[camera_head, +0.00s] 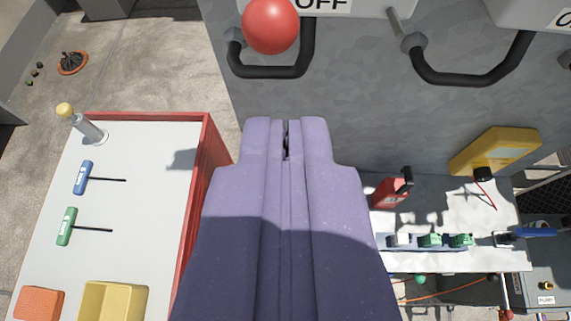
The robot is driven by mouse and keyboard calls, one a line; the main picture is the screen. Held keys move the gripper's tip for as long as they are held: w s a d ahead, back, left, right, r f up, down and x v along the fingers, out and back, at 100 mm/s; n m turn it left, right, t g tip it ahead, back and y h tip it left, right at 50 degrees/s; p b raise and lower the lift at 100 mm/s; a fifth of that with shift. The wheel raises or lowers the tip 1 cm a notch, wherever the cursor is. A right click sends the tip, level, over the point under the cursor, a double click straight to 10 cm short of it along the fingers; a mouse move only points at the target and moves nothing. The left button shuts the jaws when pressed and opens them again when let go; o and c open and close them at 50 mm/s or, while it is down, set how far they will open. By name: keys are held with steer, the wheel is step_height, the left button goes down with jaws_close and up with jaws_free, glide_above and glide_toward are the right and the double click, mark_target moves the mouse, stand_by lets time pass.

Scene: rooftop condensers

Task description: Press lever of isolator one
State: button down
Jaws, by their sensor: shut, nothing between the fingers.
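My gripper (287,130) is shut and empty, a purple shape pointing up the picture at the grey metal panel (360,110). Above its tips, at the top of the panel, is a red ball knob (270,25) beside a label (322,5) reading OFF. A black U-shaped handle (272,72) passes just below the knob. My gripper is apart from both in the picture. A second black handle (470,80) is at the upper right, below another partly cut-off label. No isolator number shows, so I cannot tell which is isolator one.
A white-topped cart with a red rim (208,150) stands at the left, holding a blue T-handle tool (84,178), a green one (68,226) and a yellow bin (112,300). A white bench (440,210) at the right carries a red can (390,192) and a yellow meter (497,150).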

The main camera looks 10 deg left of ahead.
steer(key=s+r+p, duration=0.1)
steer(key=s, duration=0.5)
steer(key=shift+s+d, duration=0.2)
steer(key=shift+s, duration=0.2)
steer(key=shift+r, duration=0.1)
steer(key=w+d+r+t, duration=0.1)
steer(key=w+d+r, duration=0.3)
steer(key=r, duration=0.4)
steer(key=w+d+r+t, duration=0.2)
steer(key=w+d+r, duration=0.2)
steer(key=r, duration=0.5)
steer(key=shift+d+h, duration=0.3)
steer(key=shift+h, duration=0.1)
steer(key=shift+w+p, duration=0.15)
steer(key=shift+p, duration=0.15)
